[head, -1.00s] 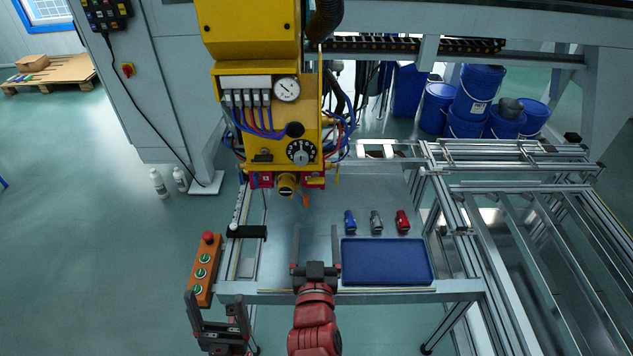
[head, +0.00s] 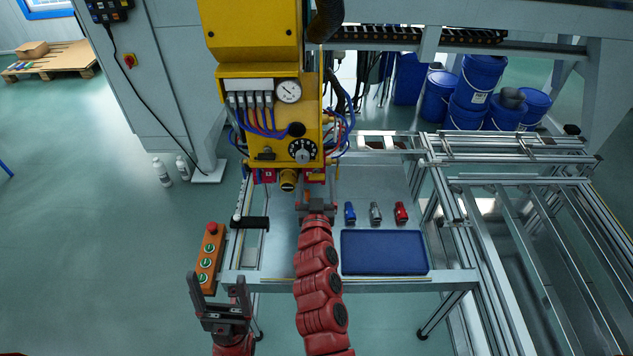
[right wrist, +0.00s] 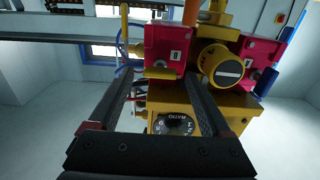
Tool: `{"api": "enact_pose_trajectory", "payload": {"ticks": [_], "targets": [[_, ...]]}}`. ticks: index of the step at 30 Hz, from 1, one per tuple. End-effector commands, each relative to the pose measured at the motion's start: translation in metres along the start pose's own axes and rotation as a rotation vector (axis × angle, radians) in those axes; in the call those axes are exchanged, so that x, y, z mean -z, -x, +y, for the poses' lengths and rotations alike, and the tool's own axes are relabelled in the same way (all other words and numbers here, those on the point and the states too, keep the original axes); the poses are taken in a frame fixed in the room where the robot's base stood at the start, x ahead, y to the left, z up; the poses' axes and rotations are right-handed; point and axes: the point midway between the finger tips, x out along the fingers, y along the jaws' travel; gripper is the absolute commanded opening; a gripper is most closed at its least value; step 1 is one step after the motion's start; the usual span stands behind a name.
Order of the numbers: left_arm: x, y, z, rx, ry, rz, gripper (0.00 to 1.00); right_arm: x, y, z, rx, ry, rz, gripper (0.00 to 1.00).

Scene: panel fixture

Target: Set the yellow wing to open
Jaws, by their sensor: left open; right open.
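The yellow wing (right wrist: 160,73) is a short bar lying crosswise on a red box (right wrist: 166,48) in the right wrist view. The box has a small white label. A blue wing (right wrist: 265,82) sits on the second red box (right wrist: 262,58), tilted in the picture. My right gripper (right wrist: 157,82) is open and empty, its fingertips on either side of the yellow wing in the picture; I cannot tell whether they touch it. In the head view my right gripper (head: 318,193) is under the yellow panel and hides much of that area. My left gripper (head: 216,281) is open and empty at lower left.
A round yellow knob (right wrist: 229,73) stands between the red boxes. The RATIO dial (right wrist: 172,125) is close by. On the bench are a blue tray (head: 384,252), small blue, grey and red parts (head: 375,212), and an orange button box (head: 209,254) at its left.

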Motion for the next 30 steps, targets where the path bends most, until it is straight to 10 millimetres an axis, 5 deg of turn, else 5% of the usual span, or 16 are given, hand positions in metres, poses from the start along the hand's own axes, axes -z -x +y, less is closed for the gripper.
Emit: {"api": "enact_pose_trajectory", "payload": {"ticks": [5, 19, 30], "targets": [[0.0000, 0.0001, 0.0000, 0.000, 0.000, 0.000, 0.82, -0.0001, 0.0002, 0.0001, 0.000, 0.000, 0.000, 0.82], [0.0000, 0.0000, 0.0000, 0.000, 0.000, 0.000, 0.82, -0.0001, 0.0005, 0.0001, -0.001, 0.000, 0.000, 0.00], [-0.0005, 0.0032, 0.0002, 0.000, 0.000, 0.000, 0.82, -0.0006, 0.0007, -0.0004, 0.000, 0.063, 0.000, 0.00]]}}
